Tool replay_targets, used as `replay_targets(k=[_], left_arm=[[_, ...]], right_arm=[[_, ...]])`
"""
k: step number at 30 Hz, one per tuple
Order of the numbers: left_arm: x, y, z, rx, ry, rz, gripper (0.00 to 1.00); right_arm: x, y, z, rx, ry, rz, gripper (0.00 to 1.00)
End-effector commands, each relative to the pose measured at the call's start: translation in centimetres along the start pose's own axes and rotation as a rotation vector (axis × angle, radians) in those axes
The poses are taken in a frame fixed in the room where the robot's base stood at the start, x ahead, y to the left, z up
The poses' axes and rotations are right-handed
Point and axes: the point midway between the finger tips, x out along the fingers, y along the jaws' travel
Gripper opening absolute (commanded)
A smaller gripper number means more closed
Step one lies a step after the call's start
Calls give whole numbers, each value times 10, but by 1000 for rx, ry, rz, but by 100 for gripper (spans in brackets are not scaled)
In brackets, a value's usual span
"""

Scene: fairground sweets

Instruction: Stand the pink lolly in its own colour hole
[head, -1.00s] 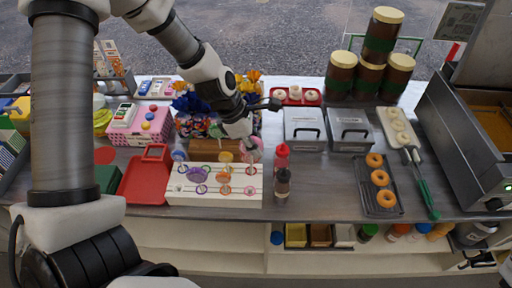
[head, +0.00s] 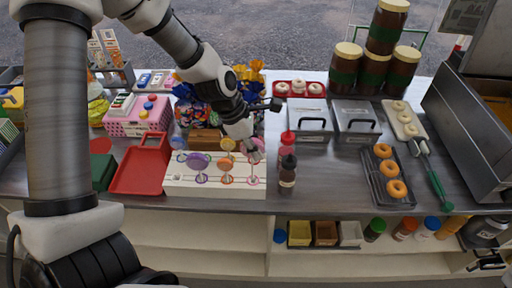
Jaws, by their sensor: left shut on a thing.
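The white lolly stand (head: 184,184) has coloured rings around its holes. A purple lolly (head: 198,160), an orange lolly (head: 226,164) and a yellow lolly (head: 227,144) stand in it. My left gripper (head: 251,151) is shut on the pink lolly (head: 258,146) at the stand's right end. The fingers hide much of the lolly. A pink ring (head: 253,182) shows at the front right of the stand, below the gripper. I cannot tell whether the stick is in a hole. My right gripper (head: 485,260) shows small and dark at the lower right edge, its jaws unclear.
Red and brown sauce bottles (head: 287,172) stand close to the right of the stand. A red tray (head: 140,172) lies to its left. A brown block (head: 205,139) and wrapped sweets are behind. Grey lidded bins (head: 308,123) stand further right.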

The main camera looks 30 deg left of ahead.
Motion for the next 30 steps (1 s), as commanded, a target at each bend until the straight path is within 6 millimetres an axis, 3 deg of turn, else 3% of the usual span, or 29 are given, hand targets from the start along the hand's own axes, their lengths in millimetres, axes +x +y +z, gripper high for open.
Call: replay_targets(k=[30], left_arm=[[7, 1, -1, 0, 0, 0, 0]], right_arm=[[-7, 0, 0, 0, 0, 0, 73]])
